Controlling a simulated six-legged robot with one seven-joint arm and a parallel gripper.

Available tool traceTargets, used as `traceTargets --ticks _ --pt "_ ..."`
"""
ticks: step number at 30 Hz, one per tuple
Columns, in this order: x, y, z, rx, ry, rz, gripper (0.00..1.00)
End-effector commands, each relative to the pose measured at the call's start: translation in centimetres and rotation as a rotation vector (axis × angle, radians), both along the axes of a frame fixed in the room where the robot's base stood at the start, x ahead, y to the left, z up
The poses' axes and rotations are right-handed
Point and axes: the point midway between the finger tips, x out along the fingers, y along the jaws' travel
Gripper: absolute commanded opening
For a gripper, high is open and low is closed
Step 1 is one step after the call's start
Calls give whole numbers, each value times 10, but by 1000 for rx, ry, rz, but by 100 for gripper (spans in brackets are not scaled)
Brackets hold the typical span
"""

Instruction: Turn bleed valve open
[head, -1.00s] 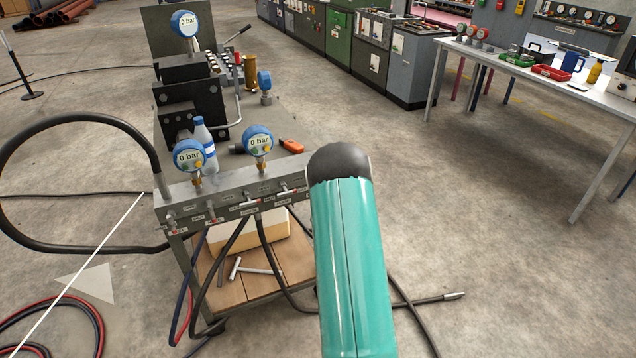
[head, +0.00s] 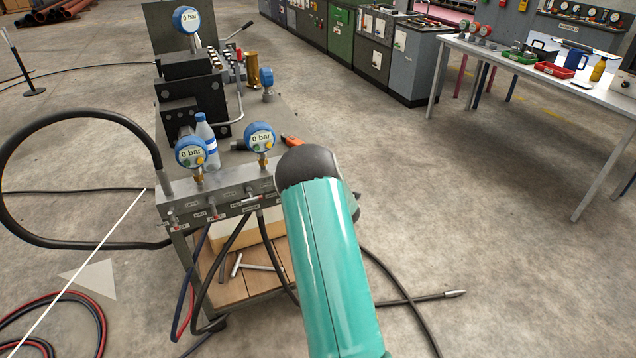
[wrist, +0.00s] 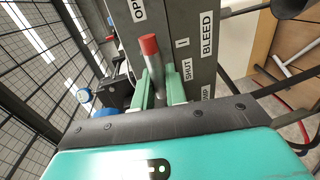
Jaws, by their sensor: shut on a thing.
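The bleed valve's lever (wrist: 153,68) is a grey metal rod with a red tip. It stands between the two green fingers of my gripper (wrist: 157,88), which are shut on it. In the wrist view the red tip lies just below the OPEN label (wrist: 138,8); the SHUT (wrist: 187,70) and BLEED (wrist: 207,36) labels are to its right on the grey valve block. The lever's pivot is hidden. In the head view the block (head: 185,205) runs along the bench's front edge, and my arm hides its right end and my gripper.
Two gauges (head: 191,152) (head: 260,137) reading 0 bar stand on the block. A bottle (head: 206,135) and an orange-handled tool (head: 290,141) are behind it. Black hoses (head: 82,118) loop left and hang below.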

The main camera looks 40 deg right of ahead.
Motion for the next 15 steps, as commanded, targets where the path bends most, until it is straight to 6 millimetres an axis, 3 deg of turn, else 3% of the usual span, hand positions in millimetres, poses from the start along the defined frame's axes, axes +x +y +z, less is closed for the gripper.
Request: traceTargets --ticks 11,12,14,15 --pt "0 0 0 -5 3 1 0" --pt "0 0 0 -5 3 1 17" --pt "0 0 0 -5 3 1 29" --pt "0 0 0 -4 2 1 30"
